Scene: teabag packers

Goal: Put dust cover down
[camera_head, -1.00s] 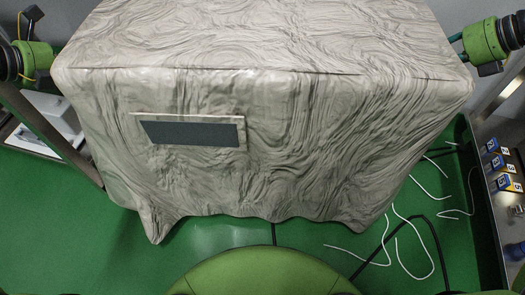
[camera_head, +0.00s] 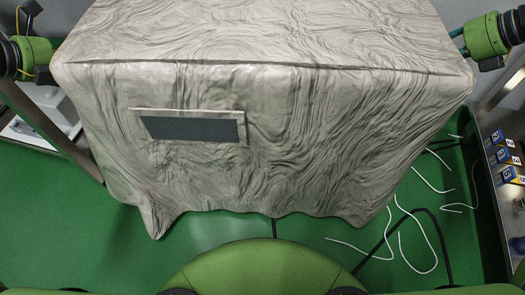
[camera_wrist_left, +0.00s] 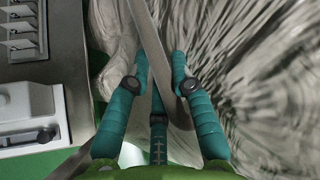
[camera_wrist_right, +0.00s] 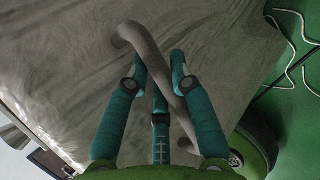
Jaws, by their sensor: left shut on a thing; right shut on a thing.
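The dust cover (camera_head: 330,140) is a large grey, wrinkled, box-shaped cover with a wavy hem, filling the middle of the head view. A dark framed rectangle (camera_head: 192,128) shows on its front. My left gripper (camera_wrist_left: 160,78) is at the cover's left side, its fingers shut on a grey bar (camera_wrist_left: 149,35) beside the cloth. My right gripper (camera_wrist_right: 158,68) is at the right side, shut on a bent grey bar (camera_wrist_right: 135,36) against the cover. In the head view, both arms show at the upper corners. What is under the cover is hidden.
A metal table with white equipment (camera_wrist_left: 27,105) stands close on the left. A bench with blue boxes (camera_head: 503,157) stands on the right. White cables (camera_head: 428,180) and a black cable (camera_head: 440,245) lie on the green floor right of the cover.

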